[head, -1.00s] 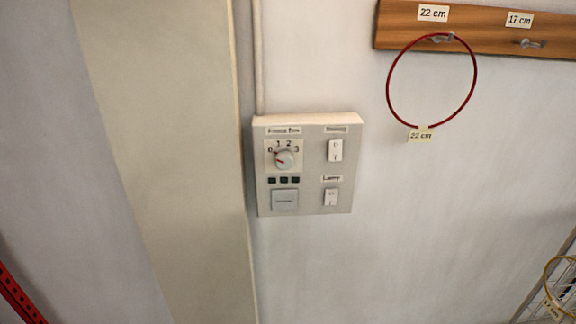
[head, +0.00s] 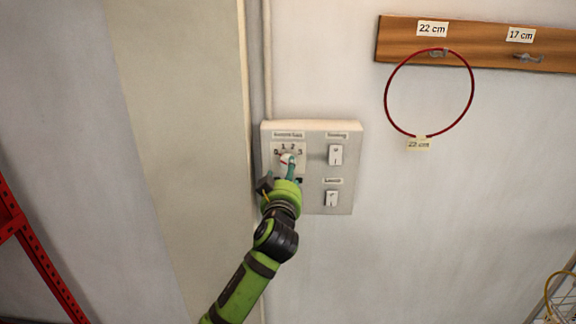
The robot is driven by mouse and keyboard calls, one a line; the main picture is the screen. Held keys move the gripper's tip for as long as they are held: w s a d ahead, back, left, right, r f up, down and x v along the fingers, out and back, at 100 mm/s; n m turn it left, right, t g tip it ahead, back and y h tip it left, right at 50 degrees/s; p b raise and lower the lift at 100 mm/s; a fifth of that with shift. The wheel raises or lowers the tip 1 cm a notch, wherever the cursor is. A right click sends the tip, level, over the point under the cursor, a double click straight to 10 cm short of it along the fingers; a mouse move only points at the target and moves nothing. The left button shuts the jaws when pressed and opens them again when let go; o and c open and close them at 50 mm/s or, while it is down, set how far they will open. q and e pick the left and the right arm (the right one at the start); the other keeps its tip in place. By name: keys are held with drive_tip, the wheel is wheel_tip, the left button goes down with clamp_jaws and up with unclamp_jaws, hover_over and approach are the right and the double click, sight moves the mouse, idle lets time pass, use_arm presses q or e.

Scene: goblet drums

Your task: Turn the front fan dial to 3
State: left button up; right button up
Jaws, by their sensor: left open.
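The white wall panel (head: 345,175) is in the middle of the head view. The fan dial (head: 286,160) is a pale round knob at its upper left, with the marks 0, 1, 2 and 3 around its top. A red mark shows at the knob's left side, pointing toward the 0 side. My left gripper (head: 290,167) is open, its fingertips at the dial and partly covering it. Whether they touch it cannot be told. The arm hides the panel's lower left. My right gripper is not in view.
Two white rocker switches sit on the panel's right half, an upper one (head: 335,155) and a lower one (head: 331,198). A red ring (head: 387,101) hangs from a wooden hook rail (head: 400,38) at upper right. A red metal rack (head: 42,262) stands at lower left.

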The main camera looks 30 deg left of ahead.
sight(284, 158)
use_arm(q)
drive_tip(key=p+x, duration=0.1)
drive_tip(key=x, duration=0.4)
drive_tip(key=shift+w+f, duration=0.1)
drive_tip(key=shift+w, duration=0.1)
drive_tip(key=c, duration=1.2)
